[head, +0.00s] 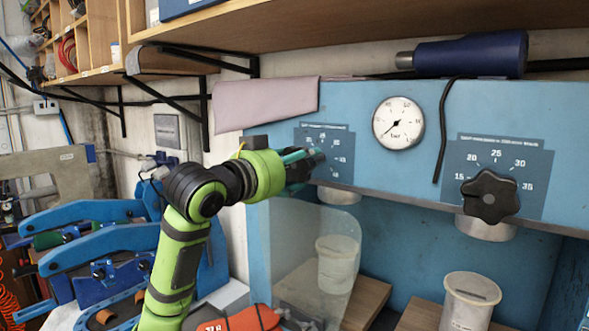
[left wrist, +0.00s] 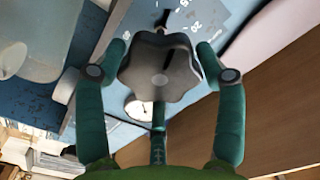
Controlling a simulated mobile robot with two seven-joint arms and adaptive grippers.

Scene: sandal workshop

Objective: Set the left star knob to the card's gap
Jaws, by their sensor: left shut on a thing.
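The left star knob (left wrist: 160,78) is dark grey and lobed, with a black mark on its face. In the head view my left gripper (head: 302,165) is at the left dial plate (head: 338,136) and covers most of this knob. The pointer setting cannot be read. The right star knob (head: 490,196) is black and stands free on its own plate, marked 15 to 35. I cannot make out which item is the card. My right gripper is not in view.
A pressure gauge (head: 398,123) sits between the knobs on the blue machine (head: 370,92). A blue-handled tool (head: 470,54) lies on top, its cord hanging down. A clear shield (head: 315,255) and white cups (head: 470,302) are below. Blue clamps (head: 95,240) stand at left.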

